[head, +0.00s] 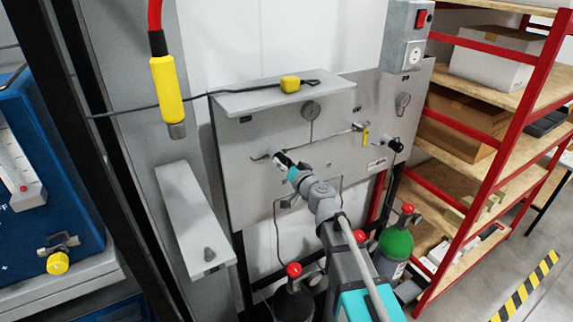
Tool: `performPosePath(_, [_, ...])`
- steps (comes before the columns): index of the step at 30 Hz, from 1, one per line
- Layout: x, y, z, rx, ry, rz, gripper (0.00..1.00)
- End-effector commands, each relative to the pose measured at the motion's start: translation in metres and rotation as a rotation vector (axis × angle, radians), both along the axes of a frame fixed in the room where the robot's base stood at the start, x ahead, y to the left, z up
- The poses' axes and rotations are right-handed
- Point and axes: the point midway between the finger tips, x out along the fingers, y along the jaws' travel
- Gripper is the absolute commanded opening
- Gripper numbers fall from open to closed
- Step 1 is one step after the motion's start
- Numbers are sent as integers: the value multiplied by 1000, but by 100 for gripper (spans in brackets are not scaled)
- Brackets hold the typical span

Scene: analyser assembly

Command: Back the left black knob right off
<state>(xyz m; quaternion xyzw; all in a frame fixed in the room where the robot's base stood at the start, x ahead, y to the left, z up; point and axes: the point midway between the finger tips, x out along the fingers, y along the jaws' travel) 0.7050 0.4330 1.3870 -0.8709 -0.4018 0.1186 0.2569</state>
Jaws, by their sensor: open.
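A grey upright panel (240,185) carries gauges, thin pipes and valves. My gripper (283,160) is open at the left valve on this panel, with my arm reaching up to it from the lower right. The left black knob is mostly hidden by my gripper. A dark shape shows at the fingertips, but I cannot tell knob from finger there, nor whether they touch. A short metal pipe end shows just left of the fingertips. The right black knob (395,145) is in plain view on the right side of the panel, apart from my gripper.
A grey shelf (270,97) with a yellow object (290,83) juts out above. A yellow-handled lever (365,137) lies between the knobs. Gas cylinders with red caps, one green (396,243), stand below. A red-framed rack (490,170) is right; a blue machine (45,180) is left.

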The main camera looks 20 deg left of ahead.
Motion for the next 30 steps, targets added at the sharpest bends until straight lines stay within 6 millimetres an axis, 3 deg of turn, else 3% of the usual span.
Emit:
performPosePath(8, [-12,-13,0,0,0,0,93])
performPosePath(24, [-65,-75,0,0,0,-1,93])
performPosePath(30, [-76,-87,0,-1,1,1,93])
